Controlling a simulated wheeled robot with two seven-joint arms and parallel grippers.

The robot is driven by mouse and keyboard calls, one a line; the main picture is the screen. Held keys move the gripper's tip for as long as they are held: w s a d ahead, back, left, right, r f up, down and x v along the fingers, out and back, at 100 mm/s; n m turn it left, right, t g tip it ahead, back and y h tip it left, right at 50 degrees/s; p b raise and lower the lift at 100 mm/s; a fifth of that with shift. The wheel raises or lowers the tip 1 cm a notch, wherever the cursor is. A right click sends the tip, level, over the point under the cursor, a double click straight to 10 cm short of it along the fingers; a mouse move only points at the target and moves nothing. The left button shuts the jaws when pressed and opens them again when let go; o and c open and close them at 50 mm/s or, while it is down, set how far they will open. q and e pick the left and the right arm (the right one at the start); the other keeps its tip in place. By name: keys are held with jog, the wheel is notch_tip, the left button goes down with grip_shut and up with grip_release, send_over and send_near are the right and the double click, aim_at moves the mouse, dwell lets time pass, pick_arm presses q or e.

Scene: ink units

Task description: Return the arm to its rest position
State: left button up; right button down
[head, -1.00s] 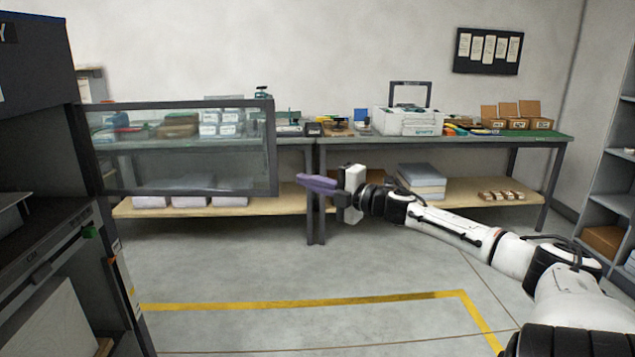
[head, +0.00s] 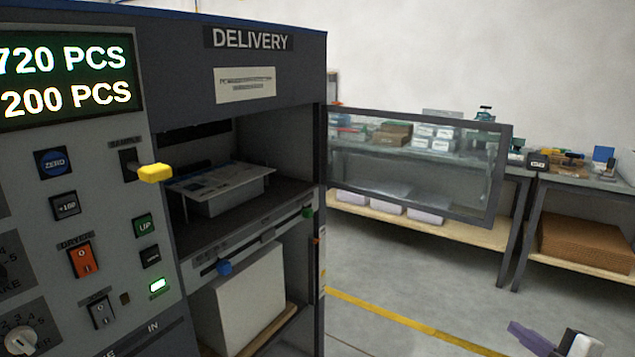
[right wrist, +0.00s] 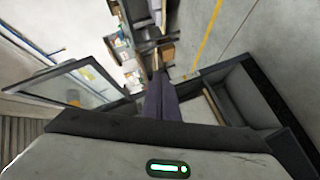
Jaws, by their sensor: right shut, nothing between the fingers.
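My right gripper (head: 530,336) shows at the bottom right corner of the head view, with purple fingers and part of a white body. Its fingers are shut and empty, out in front of the machine and clear of it. The purple fingers also show close together in the right wrist view (right wrist: 161,98). The rest of my right arm is outside the head view. My left gripper is in neither view.
The delivery machine (head: 265,40) fills the left of the head view. Its glazed door (head: 415,165) stands open to the right. A stack of sheets (head: 220,185) lies in its bay. A workbench (head: 590,182) runs along the back wall. Floor with a yellow line (head: 400,318) is clear.

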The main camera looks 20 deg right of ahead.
jog(key=s+a+f+m+g+y, duration=0.1)
jog(key=s+a+f+m+g, duration=0.15)
jog(key=s+a+f, duration=0.45)
jog(key=s+a+f+m+g, duration=0.1)
jog(key=s+a+f+m, duration=0.2)
jog(key=a+f, duration=0.75)
jog(key=s+a+f+m+g+y, duration=0.1)
jog(key=s+a, duration=0.3)
jog(key=a, duration=0.7)
jog(key=s+a+f+m+g+y, duration=0.2)
jog(key=s+a+m, duration=0.1)
jog(key=a, duration=0.9)
jog(key=shift+s+a+f, duration=0.2)
jog(key=shift+s+a, duration=0.1)
jog(key=shift+s, duration=0.1)
jog(key=shift+m, duration=0.25)
